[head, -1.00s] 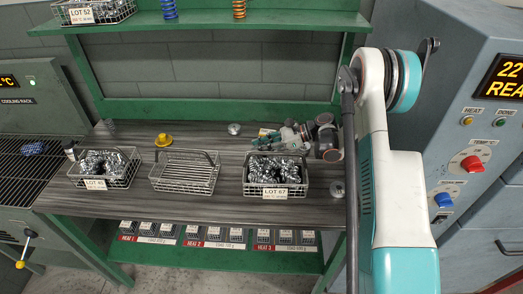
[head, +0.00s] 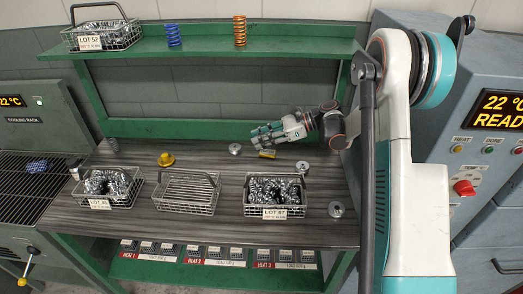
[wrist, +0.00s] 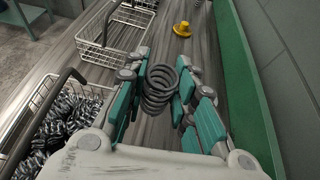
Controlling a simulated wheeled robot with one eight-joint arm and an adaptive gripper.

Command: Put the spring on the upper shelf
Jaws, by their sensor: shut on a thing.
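A grey coil spring (wrist: 160,92) sits between the fingers of my gripper (wrist: 166,78) in the wrist view, gripped from both sides. In the head view my gripper (head: 262,136) is above the back of the workbench, pointing left, and the held spring cannot be made out there. The green upper shelf (head: 205,51) runs above and behind the bench, higher than my gripper. A blue spring (head: 173,35) and an orange spring (head: 240,30) stand upright on it, with free room between and to the right of them.
The LOT 52 basket (head: 120,35) takes the shelf's left end. Three wire baskets stand on the bench: left (head: 108,202), an empty middle one (head: 185,205) and LOT 67 (head: 273,209). A yellow knob-like piece (head: 166,159) and metal discs (head: 335,209) lie around. Another grey spring (head: 113,145) stands back left.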

